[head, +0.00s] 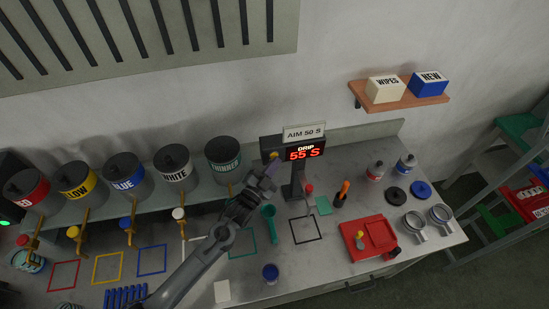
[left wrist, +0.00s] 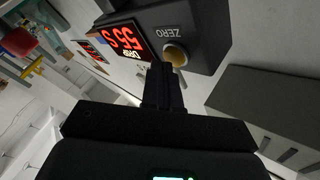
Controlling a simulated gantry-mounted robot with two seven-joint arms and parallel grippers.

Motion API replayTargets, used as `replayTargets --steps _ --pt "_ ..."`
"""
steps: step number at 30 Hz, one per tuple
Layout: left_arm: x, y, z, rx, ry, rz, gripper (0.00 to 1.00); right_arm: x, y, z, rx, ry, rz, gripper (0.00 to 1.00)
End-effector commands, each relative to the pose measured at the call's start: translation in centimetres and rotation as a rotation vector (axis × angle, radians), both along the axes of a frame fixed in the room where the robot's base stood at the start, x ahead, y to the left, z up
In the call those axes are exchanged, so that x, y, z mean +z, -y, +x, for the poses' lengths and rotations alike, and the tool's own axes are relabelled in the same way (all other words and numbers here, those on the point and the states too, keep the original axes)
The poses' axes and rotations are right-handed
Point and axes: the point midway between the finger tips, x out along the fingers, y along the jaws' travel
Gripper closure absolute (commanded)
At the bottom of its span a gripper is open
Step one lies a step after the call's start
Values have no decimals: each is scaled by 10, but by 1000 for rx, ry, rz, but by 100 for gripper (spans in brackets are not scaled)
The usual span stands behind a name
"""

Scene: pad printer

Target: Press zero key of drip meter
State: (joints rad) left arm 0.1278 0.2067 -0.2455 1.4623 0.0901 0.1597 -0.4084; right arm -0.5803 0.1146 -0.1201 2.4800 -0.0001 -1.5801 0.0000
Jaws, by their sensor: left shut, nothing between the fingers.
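The drip meter (head: 301,143) is a dark box on a post, with a red display reading DRIP 55 S and an AIM 50 S sign on top. Its zero key (head: 273,155) is a round brass-coloured button at the left end of the face. In the left wrist view the zero key (left wrist: 175,54) sits beside the word ZERO. My left gripper (head: 269,172) is shut and empty, its tips close to the key. In the left wrist view its fingertips (left wrist: 160,68) overlap the key's edge; I cannot tell whether they touch it. My right gripper is not in view.
Paint cans, including the white can (head: 175,172) and thinner can (head: 224,160), stand on a raised shelf at left. A green funnel (head: 268,222) is near my left arm. A red tray (head: 368,238) and metal cups (head: 414,226) lie at right. A wall shelf (head: 400,97) holds boxes.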

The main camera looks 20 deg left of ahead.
Motion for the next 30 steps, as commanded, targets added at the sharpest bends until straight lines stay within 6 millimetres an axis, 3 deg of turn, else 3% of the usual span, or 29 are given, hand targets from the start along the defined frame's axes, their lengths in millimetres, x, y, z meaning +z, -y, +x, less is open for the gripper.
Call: replayTargets --steps 30 --pt "0 10 -15 0 0 0 100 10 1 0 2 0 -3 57"
